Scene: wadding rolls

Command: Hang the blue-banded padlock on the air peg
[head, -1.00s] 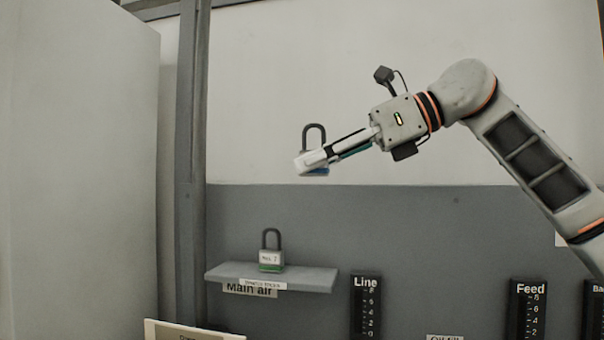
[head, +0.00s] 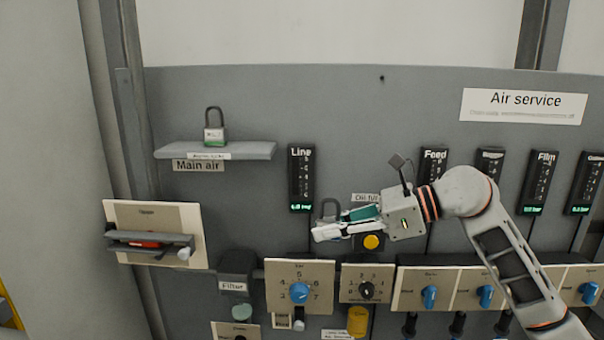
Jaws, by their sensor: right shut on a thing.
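My right gripper (head: 326,231) is shut on a padlock (head: 323,216), in front of the panel just right of and below the Line gauge. The padlock's grey shackle stands up above the fingers; its body is mostly behind them, and its band cannot be made out now. A second padlock (head: 214,136), with a green band and a white label, stands on the grey shelf (head: 258,151) above the Main air sign (head: 198,166). I cannot pick out the air peg for certain. My left gripper is not in view.
A beige plate with a red-centred handle (head: 144,243) juts out at left. Knob plates (head: 300,287), a yellow button (head: 371,242) and several gauges (head: 301,178) crowd the panel below and right.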

